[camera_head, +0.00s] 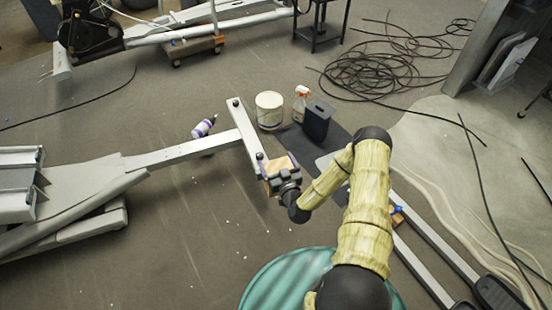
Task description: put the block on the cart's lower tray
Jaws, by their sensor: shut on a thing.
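My gripper (275,172) is near the middle of the view, shut on a light wooden block (281,165). The block shows between the dark fingers, partly hidden by them. It appears in front of the near end of a white metal beam; whether it touches the beam I cannot tell. A small black stand that may be the cart (319,26) is at the top, well beyond my gripper. Its top is cut off by the frame, and a lower level shows dimly between its legs.
A white bucket (269,110), a spray bottle (300,103) and a dark bin (317,120) stand beyond my gripper. A purple-white bottle (204,127) lies by the white beam (185,152). Coiled black cable (375,70) covers floor at the upper right.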

